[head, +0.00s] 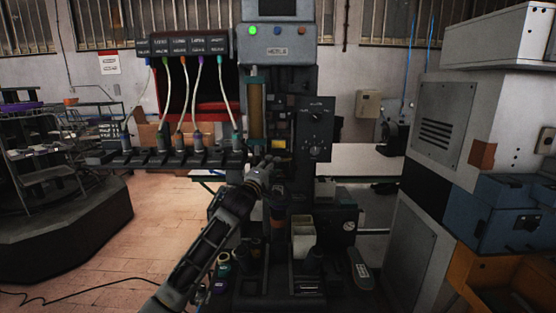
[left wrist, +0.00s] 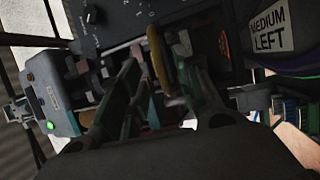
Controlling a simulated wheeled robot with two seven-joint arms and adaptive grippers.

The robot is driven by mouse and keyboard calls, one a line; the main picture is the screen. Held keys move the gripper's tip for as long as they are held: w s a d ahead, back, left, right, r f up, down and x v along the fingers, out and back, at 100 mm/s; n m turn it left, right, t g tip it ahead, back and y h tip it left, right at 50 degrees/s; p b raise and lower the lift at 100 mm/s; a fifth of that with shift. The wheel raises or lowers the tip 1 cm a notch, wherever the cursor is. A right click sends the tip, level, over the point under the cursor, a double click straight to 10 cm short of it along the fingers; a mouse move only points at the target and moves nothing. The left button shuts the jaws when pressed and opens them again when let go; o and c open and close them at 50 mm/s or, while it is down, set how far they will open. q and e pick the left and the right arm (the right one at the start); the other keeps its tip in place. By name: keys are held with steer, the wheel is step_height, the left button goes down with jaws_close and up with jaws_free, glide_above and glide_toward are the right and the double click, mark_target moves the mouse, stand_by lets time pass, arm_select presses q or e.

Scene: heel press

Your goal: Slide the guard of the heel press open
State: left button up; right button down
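The heel press (head: 277,46) stands upright in the middle of the head view, a tall grey and dark machine. My left gripper (head: 266,170) is in front of its working area, below a small yellow label. In the left wrist view the two fingers of my left gripper (left wrist: 163,88) stand apart, with a yellow-brown bar (left wrist: 158,55) showing beyond and between them. I cannot tell whether a finger touches it. The guard cannot be clearly made out; dark parts and my gripper cover that area. My right gripper is not in view.
A dark panel with knobs (head: 316,128) is on the press's right. A rack with cables and holders (head: 170,158) extends left. A white bin (head: 302,234) and small containers stand below. A grey cabinet (head: 440,125) is at right; open floor lies left.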

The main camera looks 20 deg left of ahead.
arm_select(q)
steer(key=shift+p+x, duration=0.45)
steer(key=shift+x, duration=2.45)
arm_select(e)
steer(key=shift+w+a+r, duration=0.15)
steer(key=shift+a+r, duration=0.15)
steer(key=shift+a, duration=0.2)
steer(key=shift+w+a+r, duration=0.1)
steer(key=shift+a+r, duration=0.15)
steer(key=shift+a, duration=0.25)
arm_select(q)
jaws_close()
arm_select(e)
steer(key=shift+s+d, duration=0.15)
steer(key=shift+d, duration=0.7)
